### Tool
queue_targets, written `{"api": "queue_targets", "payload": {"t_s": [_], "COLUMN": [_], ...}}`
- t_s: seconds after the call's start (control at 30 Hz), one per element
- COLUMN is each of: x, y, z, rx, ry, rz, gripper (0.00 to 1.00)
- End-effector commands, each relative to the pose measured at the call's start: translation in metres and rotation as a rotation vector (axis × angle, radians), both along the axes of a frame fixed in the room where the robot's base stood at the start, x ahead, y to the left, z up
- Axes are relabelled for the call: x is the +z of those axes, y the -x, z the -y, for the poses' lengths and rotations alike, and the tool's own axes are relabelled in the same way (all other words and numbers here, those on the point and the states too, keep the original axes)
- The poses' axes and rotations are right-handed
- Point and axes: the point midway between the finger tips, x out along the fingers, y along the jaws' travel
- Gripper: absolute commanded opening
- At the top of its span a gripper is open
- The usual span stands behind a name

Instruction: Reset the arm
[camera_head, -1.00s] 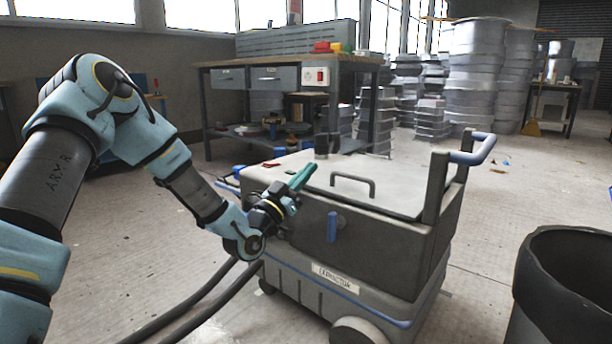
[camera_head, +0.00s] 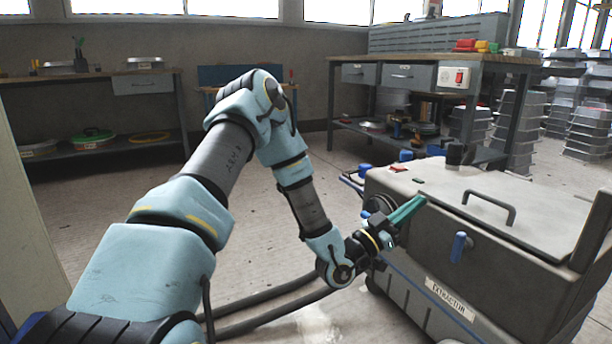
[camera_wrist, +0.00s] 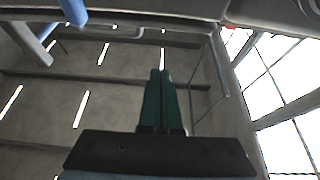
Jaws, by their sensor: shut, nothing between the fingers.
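My gripper (camera_head: 408,212) has green fingers and shows in the head view in front of the left end of a grey wheeled extractor cart (camera_head: 500,232). In the wrist view the two green fingers (camera_wrist: 162,75) lie side by side, shut with nothing between them. My arm is bent, rising from the lower left and coming down to the wrist. The wrist view looks up toward a ceiling with light strips and tall windows at the right. The head view does not make clear how close the fingers are to the cart.
The cart has a lid handle (camera_head: 489,206) on top, and dark hoses (camera_head: 262,318) run along the floor beside it. A workbench (camera_head: 432,62) stands behind, another bench (camera_head: 92,76) at the far left. Open floor (camera_head: 270,215) lies between the benches and my arm.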

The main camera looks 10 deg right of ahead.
Motion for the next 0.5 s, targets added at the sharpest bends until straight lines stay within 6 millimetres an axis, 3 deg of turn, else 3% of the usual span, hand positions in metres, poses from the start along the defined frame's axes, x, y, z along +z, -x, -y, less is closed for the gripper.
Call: {"api": "queue_targets", "payload": {"t_s": [0.17, 0.27, 0.37, 0.5], "x": [-0.001, -0.01, -0.02, -0.025], "y": [-0.021, -0.047, -0.076, -0.105], "z": [-0.005, -0.024, -0.063, -0.141], "rx": [0.03, 0.086, 0.176, 0.332], "ry": [-0.187, -0.406, -0.637, -0.913], "rz": [0.002, -0.029, -0.101, -0.264], "gripper": [0.0, 0.0, 0.0, 0.0]}}
